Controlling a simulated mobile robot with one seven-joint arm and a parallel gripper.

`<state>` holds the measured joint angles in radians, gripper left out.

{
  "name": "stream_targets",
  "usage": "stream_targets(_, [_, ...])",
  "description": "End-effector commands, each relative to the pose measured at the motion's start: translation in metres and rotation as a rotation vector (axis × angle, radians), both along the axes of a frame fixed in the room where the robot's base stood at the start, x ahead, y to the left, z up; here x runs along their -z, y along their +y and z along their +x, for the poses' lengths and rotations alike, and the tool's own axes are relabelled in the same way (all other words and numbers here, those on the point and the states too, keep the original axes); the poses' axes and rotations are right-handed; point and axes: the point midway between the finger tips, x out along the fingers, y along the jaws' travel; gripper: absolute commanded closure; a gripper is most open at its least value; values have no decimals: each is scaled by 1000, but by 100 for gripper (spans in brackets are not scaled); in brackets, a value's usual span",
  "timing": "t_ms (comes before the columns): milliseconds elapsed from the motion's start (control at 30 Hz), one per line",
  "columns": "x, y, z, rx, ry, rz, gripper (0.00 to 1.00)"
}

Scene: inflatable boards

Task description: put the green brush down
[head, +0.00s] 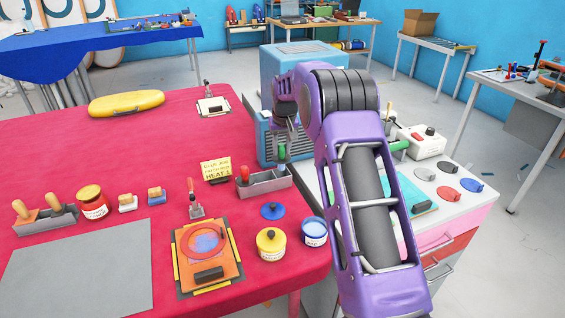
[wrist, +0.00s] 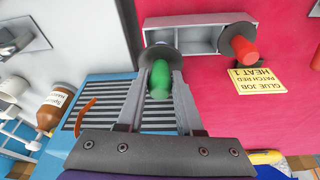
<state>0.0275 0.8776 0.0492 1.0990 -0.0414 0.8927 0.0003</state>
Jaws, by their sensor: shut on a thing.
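The green brush shows as a green handle (wrist: 160,82) between my fingers in the wrist view, with a dark round disc beyond it. My gripper (wrist: 162,72) is shut on this handle. The tray (wrist: 195,42) is beyond the brush in the wrist view. The brush's lower end is hidden, so I cannot tell whether it touches the tray.
A red brush (head: 243,174) stands in the tray's left part. A yellow card (head: 215,169) stands behind it. A blue box with a grille (wrist: 95,95) is close to my gripper. A blue lid (head: 272,211) and a yellow-lidded jar (head: 271,244) are in front on the red table (head: 130,185).

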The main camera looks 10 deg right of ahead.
Motion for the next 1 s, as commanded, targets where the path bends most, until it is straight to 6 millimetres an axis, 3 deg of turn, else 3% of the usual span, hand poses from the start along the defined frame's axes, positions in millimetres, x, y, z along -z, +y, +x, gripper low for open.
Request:
stream_targets(300, [45,0,0,0,0,0,100])
stream_targets(900, [57,0,0,0,1,0,100])
stream_targets(933, [56,0,0,0,0,0,59])
stream_targets(1000, [56,0,0,0,1,0,47])
